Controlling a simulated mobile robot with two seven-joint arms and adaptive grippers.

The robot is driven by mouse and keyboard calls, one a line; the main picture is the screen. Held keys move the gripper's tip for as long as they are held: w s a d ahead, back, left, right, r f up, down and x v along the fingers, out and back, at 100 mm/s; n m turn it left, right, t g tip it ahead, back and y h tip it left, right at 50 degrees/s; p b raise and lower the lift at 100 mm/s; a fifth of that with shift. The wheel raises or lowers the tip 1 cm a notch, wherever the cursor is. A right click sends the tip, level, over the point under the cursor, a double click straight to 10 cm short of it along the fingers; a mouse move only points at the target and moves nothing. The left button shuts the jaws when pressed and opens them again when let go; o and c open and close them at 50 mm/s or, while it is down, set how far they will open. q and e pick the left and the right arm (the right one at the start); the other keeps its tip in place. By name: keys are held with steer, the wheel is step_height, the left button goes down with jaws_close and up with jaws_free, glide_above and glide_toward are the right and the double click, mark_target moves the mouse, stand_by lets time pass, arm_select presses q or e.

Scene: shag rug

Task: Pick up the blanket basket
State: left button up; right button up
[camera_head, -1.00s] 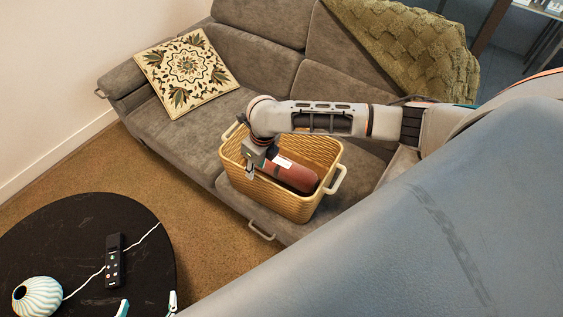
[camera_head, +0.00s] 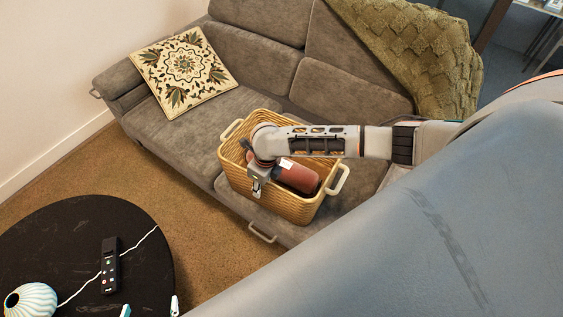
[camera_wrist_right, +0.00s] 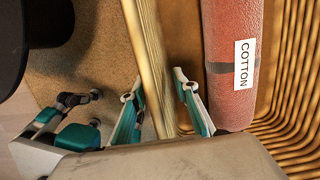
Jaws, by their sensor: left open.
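The blanket basket (camera_head: 288,206) is a tan woven box with pale loop handles, upright on the sofa seat near its front edge. A rolled reddish blanket (camera_head: 298,177) lies inside; the right wrist view shows its COTTON label (camera_wrist_right: 244,64). My right gripper (camera_head: 257,191) is at the basket's near wall. In the right wrist view my right gripper (camera_wrist_right: 162,108) is open, with one finger on each side of the basket wall (camera_wrist_right: 148,50). The right arm hides part of the basket. My left gripper (camera_head: 150,307) is open and empty at the bottom edge, only its fingertips showing.
A grey sofa (camera_head: 255,62) bears a patterned cushion (camera_head: 184,73) and a green throw (camera_head: 428,55). A round black table (camera_head: 70,235) at lower left holds a remote (camera_head: 110,265) and a striped vase (camera_head: 32,301). Brown carpet (camera_head: 205,235) lies clear between table and sofa.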

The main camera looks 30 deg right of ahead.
jaws_close()
steer(key=shift+w+r, duration=0.1)
steer(key=shift+r, duration=0.05)
steer(key=shift+r, duration=0.1)
